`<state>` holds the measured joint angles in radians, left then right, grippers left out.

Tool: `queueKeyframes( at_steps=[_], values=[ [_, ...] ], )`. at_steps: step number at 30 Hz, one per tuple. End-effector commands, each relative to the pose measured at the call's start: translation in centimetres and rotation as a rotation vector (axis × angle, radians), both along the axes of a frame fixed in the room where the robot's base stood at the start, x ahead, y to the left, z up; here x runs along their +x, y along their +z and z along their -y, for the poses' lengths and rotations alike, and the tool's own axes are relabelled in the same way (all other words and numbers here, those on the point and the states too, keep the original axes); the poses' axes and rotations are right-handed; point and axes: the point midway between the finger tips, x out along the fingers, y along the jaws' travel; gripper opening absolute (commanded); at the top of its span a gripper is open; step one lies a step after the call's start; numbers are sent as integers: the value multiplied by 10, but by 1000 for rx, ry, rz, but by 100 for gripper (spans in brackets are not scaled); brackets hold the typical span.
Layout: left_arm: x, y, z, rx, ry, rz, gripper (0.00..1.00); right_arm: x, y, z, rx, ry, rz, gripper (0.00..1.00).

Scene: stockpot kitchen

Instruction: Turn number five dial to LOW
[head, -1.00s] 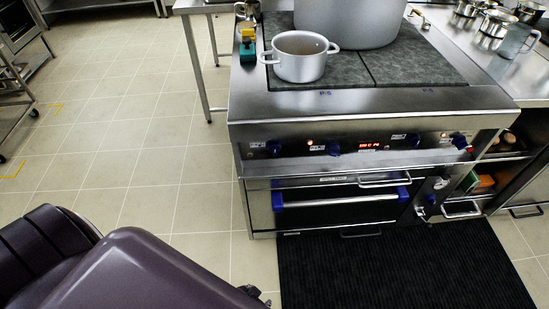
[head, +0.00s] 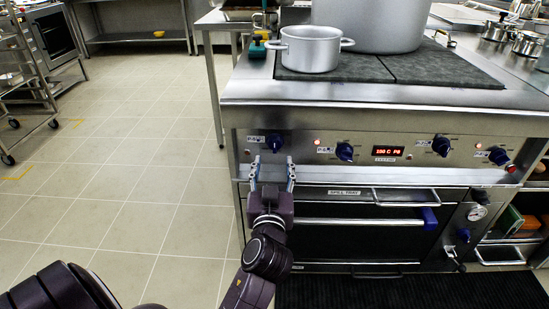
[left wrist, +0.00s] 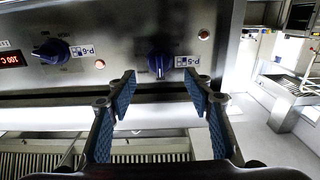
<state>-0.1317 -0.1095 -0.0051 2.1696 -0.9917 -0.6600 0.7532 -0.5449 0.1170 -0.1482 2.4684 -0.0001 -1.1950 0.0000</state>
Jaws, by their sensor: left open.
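The number five dial (head: 274,143) is a dark blue knob at the left end of the stove's front panel, beside a P-5 label. In the left wrist view, which shows the panel upside down, the dial (left wrist: 158,58) has its grip standing upright in the picture; I cannot read its setting. My left gripper (head: 272,168) is open just below and in front of this dial. Its blue-padded fingers (left wrist: 161,92) are spread wider than the knob, with nothing between them and apart from it. My right gripper is not in view.
The P-6 dial (head: 344,151) and two more knobs line the panel right of the number five dial, with a red display (head: 388,152) between. The oven handle (head: 360,222) is below. A small pot (head: 311,50) and a big stockpot (head: 368,18) stand on top.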

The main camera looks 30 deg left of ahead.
Motion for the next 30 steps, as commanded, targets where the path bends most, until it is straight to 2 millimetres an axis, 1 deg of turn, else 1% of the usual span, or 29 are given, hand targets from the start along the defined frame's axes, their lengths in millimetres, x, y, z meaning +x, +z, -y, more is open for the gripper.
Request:
queueKeyframes(
  at_steps=[5, 9, 13, 18, 25, 30],
  values=[
    [22, 4, -14, 5, 0, 4, 47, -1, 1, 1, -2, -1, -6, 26],
    [42, 2, -26, 5, 0, 2, 47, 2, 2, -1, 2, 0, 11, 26],
    [55, 1, -33, 3, -2, 1, 47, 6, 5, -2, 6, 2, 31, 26],
    [63, 1, -38, 1, -1, 0, 47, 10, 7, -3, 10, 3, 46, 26],
    [63, 1, -38, 1, -2, -1, 47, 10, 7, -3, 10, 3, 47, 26],
    [63, 1, -38, 1, -2, -1, 28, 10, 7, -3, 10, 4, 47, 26]
  ],
)
